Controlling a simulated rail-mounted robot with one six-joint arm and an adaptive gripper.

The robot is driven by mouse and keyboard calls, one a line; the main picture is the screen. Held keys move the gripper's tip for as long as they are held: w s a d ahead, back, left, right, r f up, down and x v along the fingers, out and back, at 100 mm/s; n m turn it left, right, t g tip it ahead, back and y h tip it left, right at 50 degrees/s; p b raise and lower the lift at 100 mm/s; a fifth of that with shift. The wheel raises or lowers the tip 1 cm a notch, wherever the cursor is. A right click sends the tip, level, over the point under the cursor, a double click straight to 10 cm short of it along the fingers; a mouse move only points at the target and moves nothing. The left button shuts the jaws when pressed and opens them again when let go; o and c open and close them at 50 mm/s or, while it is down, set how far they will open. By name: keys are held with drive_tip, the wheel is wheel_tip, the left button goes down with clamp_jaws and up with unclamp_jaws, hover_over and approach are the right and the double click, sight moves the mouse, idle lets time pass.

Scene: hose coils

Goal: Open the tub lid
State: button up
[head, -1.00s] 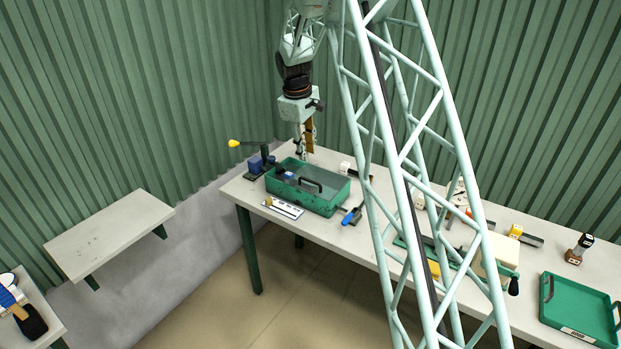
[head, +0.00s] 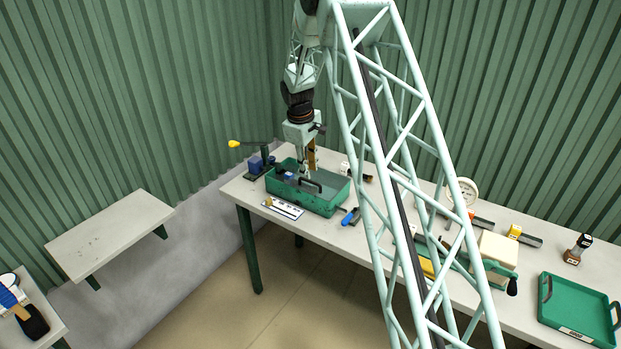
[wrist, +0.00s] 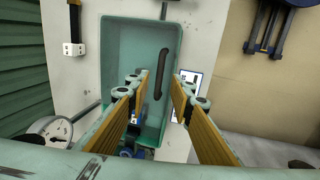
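The green tub (head: 322,204) stands on the left part of the bench; its teal box also shows in the wrist view (wrist: 112,50). A dark bar handle (wrist: 162,72) lies across its top and shows in the head view (head: 311,185). A grey-teal panel, apparently the lid (head: 331,185), lies around the handle; its edges are hard to make out. A small blue item (head: 288,175) shows at the tub's left end. My gripper (wrist: 160,80) is open and points down over the tub, with one finger to each side of the handle. Contact with the handle cannot be told.
A post with a yellow-tipped lever (head: 234,143) stands left of the tub. A white card (head: 283,208) and a blue-handled tool (head: 351,216) lie in front. A white block (head: 345,168) is behind. An open green tray (head: 577,310) sits far right.

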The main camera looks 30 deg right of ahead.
sight(310, 182)
drive_tip(key=shift+x, duration=2.6)
drive_tip(key=shift+c, duration=0.4)
clamp_jaws()
